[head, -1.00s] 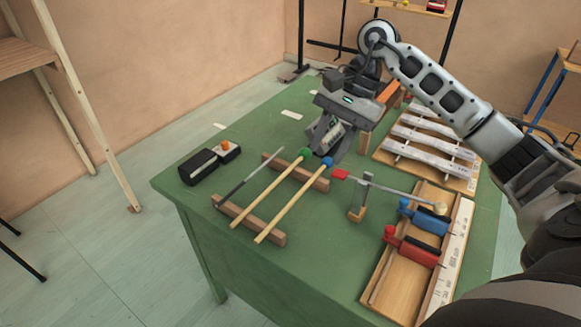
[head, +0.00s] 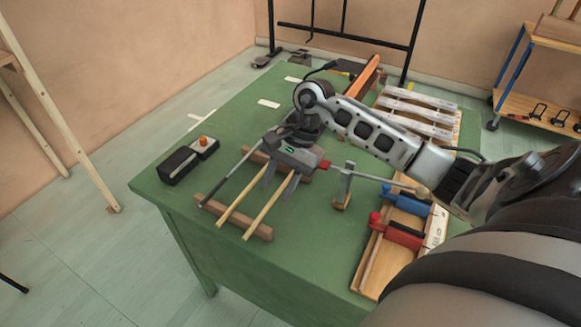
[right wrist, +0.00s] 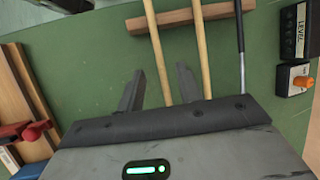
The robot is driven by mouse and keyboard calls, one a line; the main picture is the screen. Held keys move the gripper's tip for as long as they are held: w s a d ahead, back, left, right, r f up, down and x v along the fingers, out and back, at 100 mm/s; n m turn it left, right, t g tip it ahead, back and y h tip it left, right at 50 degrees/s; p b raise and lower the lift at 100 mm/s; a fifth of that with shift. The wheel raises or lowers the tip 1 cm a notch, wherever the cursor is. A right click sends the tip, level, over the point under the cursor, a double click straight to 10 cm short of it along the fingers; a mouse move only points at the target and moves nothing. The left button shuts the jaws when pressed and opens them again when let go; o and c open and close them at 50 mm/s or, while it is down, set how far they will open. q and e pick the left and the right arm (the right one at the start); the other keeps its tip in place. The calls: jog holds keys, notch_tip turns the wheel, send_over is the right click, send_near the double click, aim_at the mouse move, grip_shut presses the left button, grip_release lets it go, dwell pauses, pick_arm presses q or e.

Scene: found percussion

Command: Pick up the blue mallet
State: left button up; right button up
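The blue mallet (head: 262,217) is a thin pale wooden stick lying on a low wooden rack. My right gripper and wrist cover its blue head. The green mallet (head: 236,205) lies beside it on the left, its green head hidden too. My right gripper (head: 280,189) is open, low over the handles. In the right wrist view the blue mallet's handle (right wrist: 157,48) runs between the two fingers (right wrist: 160,69). The green mallet's handle (right wrist: 202,50) passes outside the right finger there. Whether a finger touches a handle cannot be told. My left gripper is out of view.
A dark metal rod (head: 223,182) lies left of the mallets across the rack's front rail (head: 259,230). Clamps on a wooden tray (head: 368,262), an upright block (head: 343,188) and white bars (head: 415,115) are right.

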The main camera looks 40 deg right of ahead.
aim_at(271, 201)
jog(key=x, duration=0.3)
jog(key=shift+a+f, duration=0.1)
jog(key=shift+f, duration=0.1)
jog(key=shift+c, duration=0.3)
grip_shut()
jog(key=shift+r, duration=0.1)
